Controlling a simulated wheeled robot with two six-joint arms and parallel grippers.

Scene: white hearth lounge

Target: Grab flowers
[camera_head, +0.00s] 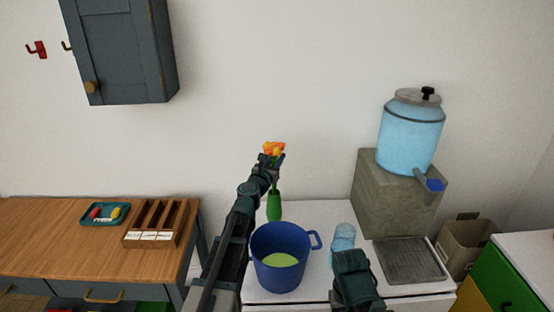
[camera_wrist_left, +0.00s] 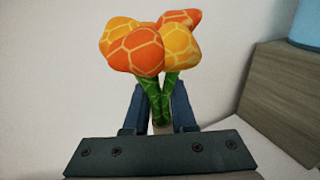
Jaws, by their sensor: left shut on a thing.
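The flowers (camera_head: 274,149), orange and yellow with green stems, stand upright above the white counter. They also fill the middle of the left wrist view (camera_wrist_left: 150,45). My left gripper (camera_head: 271,162) is shut on the stems, just below the blooms. A slim green vase (camera_head: 274,206) stands on the counter below the gripper. I cannot tell whether the stems still reach into it. My right gripper (camera_head: 352,262) is low at the front right, close to a clear bluish glass (camera_head: 343,237). Its fingers are not clear.
A blue pot (camera_head: 280,270) with green contents stands in front of the vase. A wooden table (camera_head: 60,235) with a teal tray (camera_head: 105,222) is at left. A blue-grey cabinet (camera_head: 115,50) hangs upper left.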

